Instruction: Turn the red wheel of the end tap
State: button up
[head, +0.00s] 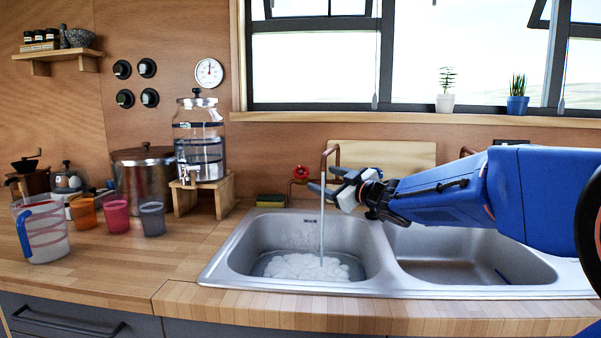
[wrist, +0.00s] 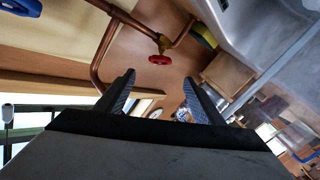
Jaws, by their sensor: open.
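The red wheel (head: 301,172) sits on a copper pipe behind the left end of the sink. In the wrist view the red wheel (wrist: 159,60) is just ahead of the fingertips, near the middle of the gap. The copper tap spout (head: 324,162) stands just right of it in the head view. Water runs from it into the left basin. My gripper (head: 322,179) is open and empty, pointing left toward the wheel and close to the spout. In the wrist view both fingers of my gripper (wrist: 158,79) are apart, and the wheel appears beyond them, not between them.
A sponge (head: 270,200) lies left of the tap. A glass dispenser (head: 200,140) on a wooden stand is further left.

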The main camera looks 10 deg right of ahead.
aim_at(301, 171)
jog(key=x, duration=1.3)
jog(key=shift+w, duration=0.15)
jog(key=c, duration=1)
